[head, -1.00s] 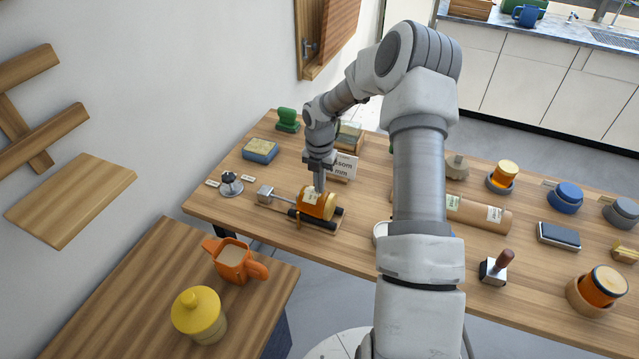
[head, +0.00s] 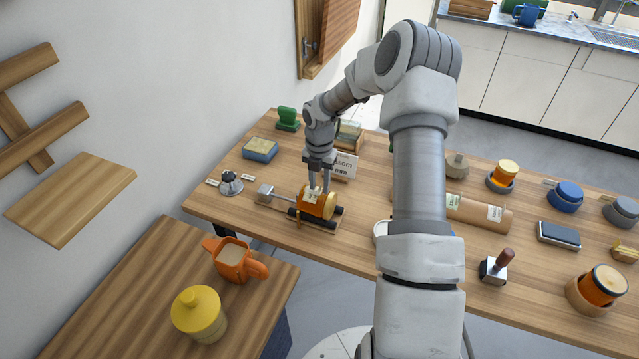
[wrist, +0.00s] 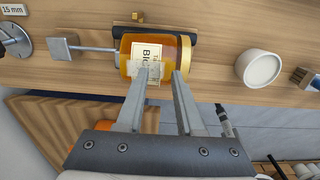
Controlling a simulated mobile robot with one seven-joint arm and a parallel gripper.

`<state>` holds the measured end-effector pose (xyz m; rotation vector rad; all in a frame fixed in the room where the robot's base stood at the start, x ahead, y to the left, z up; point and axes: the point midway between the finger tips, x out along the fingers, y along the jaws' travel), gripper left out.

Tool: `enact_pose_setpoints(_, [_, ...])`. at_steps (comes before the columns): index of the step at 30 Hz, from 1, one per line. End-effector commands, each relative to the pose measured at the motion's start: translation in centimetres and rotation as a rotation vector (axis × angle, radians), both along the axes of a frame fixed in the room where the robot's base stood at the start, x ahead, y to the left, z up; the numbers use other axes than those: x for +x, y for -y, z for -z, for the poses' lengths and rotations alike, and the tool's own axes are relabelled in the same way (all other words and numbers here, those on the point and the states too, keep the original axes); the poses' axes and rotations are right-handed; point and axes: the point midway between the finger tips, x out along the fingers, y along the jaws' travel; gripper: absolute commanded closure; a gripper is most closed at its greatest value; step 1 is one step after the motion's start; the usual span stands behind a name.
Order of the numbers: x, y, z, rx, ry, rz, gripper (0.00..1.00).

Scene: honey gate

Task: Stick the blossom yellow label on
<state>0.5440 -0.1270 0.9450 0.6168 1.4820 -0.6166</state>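An amber honey jar (head: 325,205) with a yellow lid lies on its side on a roller cradle (head: 318,222) on the long table. A cream label with dark print (wrist: 148,52) lies against the jar's upper side in the wrist view; the print is partly hidden. My gripper (head: 319,190) is open just above the jar. In the wrist view my gripper (wrist: 165,76) has its left fingertip over the label's lower part and its right fingertip over bare amber. I cannot tell whether the fingertips touch the jar.
A printed card (head: 343,166) stands behind the jar. A metal block on a rod (head: 265,192) is left of it, and a white round dish (wrist: 261,69) is to the right. An orange jug (head: 235,262) and yellow pot (head: 199,315) stand on the nearer table.

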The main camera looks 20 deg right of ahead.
Motion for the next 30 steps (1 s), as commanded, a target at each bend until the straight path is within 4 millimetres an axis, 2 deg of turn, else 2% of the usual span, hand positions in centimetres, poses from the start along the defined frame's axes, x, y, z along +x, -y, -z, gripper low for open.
enact_pose_setpoints(4, [0.1,0.0,-1.1,-0.001,0.004,0.001,0.64])
enact_pose_setpoints(7, [0.1,0.1,-2.8,-0.001,0.004,0.003,0.64])
enact_pose_setpoints(21, [0.1,0.1,-13.9,-0.001,0.004,0.001,0.64])
enact_pose_setpoints(25, [0.1,0.1,-15.9,-0.001,0.002,0.001,0.64])
enact_pose_setpoints(30, [0.0,0.0,-17.2,0.000,0.000,0.000,0.64])
